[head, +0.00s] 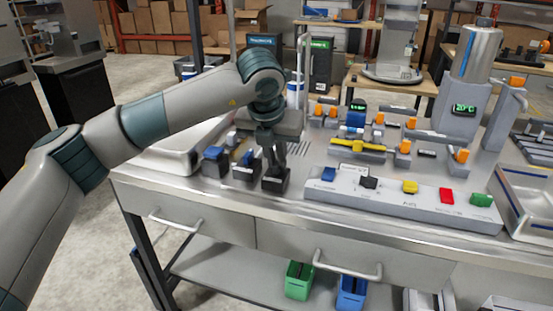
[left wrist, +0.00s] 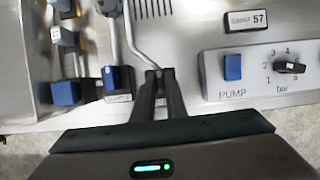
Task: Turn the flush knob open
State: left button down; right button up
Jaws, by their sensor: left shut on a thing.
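My left gripper (head: 273,153) points down onto the rightmost of a row of small dark tap blocks (head: 275,183) at the bench's front left. In the left wrist view my left gripper (left wrist: 157,78) has its fingertips close together at the end of a bent metal pipe (left wrist: 142,52). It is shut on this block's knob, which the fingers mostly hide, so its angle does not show. I cannot read a flush label. My right gripper is in neither view.
Left of the gripper stand two tap blocks with blue knobs (head: 214,153) (head: 243,158). To the right is a grey panel (head: 330,196) with a blue PUMP switch (left wrist: 232,67) and a black bar dial (left wrist: 289,67). A metal sink (head: 178,155) lies at the left.

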pick_arm(q)
jog(key=c, duration=1.8)
grip_release()
jog(key=shift+r, duration=0.15)
